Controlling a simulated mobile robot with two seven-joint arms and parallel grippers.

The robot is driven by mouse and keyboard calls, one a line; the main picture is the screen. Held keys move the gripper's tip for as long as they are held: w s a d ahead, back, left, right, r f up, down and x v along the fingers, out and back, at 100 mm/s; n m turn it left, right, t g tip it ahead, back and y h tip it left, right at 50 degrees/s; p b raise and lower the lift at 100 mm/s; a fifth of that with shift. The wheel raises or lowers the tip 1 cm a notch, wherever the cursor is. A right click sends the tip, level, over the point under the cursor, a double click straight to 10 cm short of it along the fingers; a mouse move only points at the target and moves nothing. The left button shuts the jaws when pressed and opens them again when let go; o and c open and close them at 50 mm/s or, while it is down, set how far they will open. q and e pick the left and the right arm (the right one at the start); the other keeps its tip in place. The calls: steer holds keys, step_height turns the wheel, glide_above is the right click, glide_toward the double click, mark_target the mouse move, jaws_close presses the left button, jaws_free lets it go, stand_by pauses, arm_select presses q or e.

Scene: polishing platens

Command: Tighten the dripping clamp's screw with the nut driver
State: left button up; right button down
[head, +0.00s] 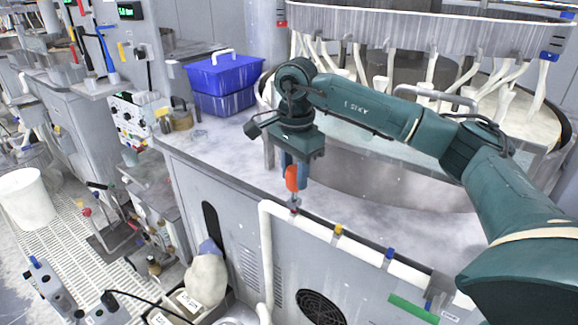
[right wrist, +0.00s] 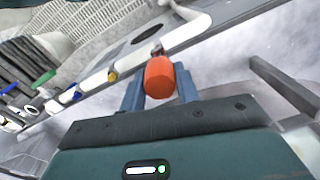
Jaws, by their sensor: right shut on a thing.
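The nut driver has an orange handle (head: 292,178) and hangs upright in my right gripper (head: 295,186), which is shut on it. In the right wrist view the orange handle (right wrist: 159,78) sits between the two blue-grey fingers. The driver's lower end is at the clamp with a red mark (head: 294,210), near the corner of the white pipe (head: 315,227). I cannot tell whether its socket is seated on the screw. Further along the pipe are a yellow-marked clamp (head: 338,230) and a blue-marked clamp (head: 389,254). No drip is clear. My left gripper is not in view.
The pipe runs along the front edge of the grey bench (head: 225,160). A blue box (head: 225,80) stands at the back left of the bench. The large round polishing machine (head: 430,30) is behind my right arm. A white bin (head: 32,198) stands on the floor at left.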

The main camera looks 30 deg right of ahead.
steer(key=shift+w+d+f+m, duration=0.15)
steer(key=shift+w+f+m, duration=0.05)
steer(key=shift+f+m, duration=0.45)
steer(key=shift+r+m, duration=0.2)
steer(key=shift+m, duration=0.15)
steer(key=shift+s+r, duration=0.1)
steer(key=shift+r, duration=0.1)
steer(key=shift+r+p, duration=0.8)
steer(key=shift+r, duration=0.05)
steer(key=shift+r+p, duration=1.45)
steer(key=shift+r, duration=0.6)
